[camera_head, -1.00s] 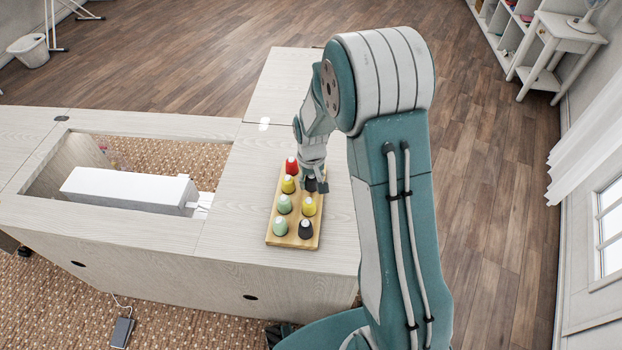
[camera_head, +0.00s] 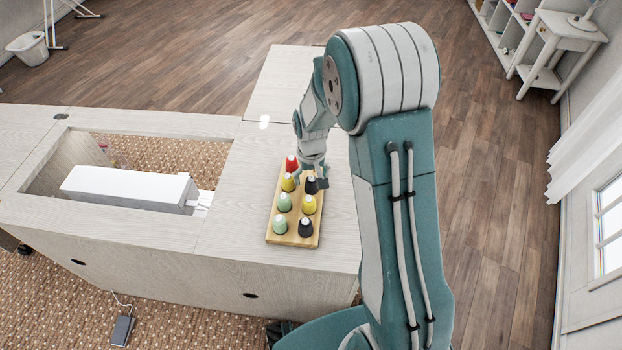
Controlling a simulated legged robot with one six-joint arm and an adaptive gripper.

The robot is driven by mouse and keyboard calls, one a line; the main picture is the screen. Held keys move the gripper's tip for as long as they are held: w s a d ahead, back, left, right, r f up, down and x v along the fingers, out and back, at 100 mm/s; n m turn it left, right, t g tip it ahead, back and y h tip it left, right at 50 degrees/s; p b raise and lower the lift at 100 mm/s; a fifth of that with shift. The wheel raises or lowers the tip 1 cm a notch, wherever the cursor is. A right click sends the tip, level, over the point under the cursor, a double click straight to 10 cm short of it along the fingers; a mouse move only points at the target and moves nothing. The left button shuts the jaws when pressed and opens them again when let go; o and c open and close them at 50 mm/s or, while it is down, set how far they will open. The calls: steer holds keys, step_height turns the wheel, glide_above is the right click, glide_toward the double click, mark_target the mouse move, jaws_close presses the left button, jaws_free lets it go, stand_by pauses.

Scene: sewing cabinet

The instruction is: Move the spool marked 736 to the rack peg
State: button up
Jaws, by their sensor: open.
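A wooden rack (camera_head: 292,239) lies on the cabinet top and bears several spools in two columns. A red spool (camera_head: 291,163) is at its far end. Yellow spools (camera_head: 288,183) (camera_head: 309,204), green spools (camera_head: 284,202) (camera_head: 280,225) and black spools (camera_head: 311,186) (camera_head: 305,227) stand nearer. The number 736 cannot be read on any spool, and I cannot tell which one bears it. My gripper (camera_head: 311,176) is open at the far end of the rack, around or just above the far black spool. Whether it touches the spool cannot be told. My wrist partly hides the rack's far right corner.
The cabinet top (camera_head: 228,240) is bare left of the rack. A white sewing machine (camera_head: 125,188) sits in the cabinet's opening at left. My large arm covers the area right of the rack. A pedal (camera_head: 122,330) lies on the carpet.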

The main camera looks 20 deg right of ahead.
step_height(320, 180, up, 11)
steer(key=shift+f, duration=0.2)
steer(key=shift+r, duration=0.1)
stand_by(0.5)
steer(key=s+r+t, duration=0.3)
steer(key=s+r, duration=0.7)
steer(key=r, duration=0.2)
steer(key=s+r+t, duration=0.2)
steer(key=s+r, duration=0.2)
steer(key=s, duration=0.9)
steer(key=shift+m+t, duration=0.3)
steer(key=shift+m, duration=0.1)
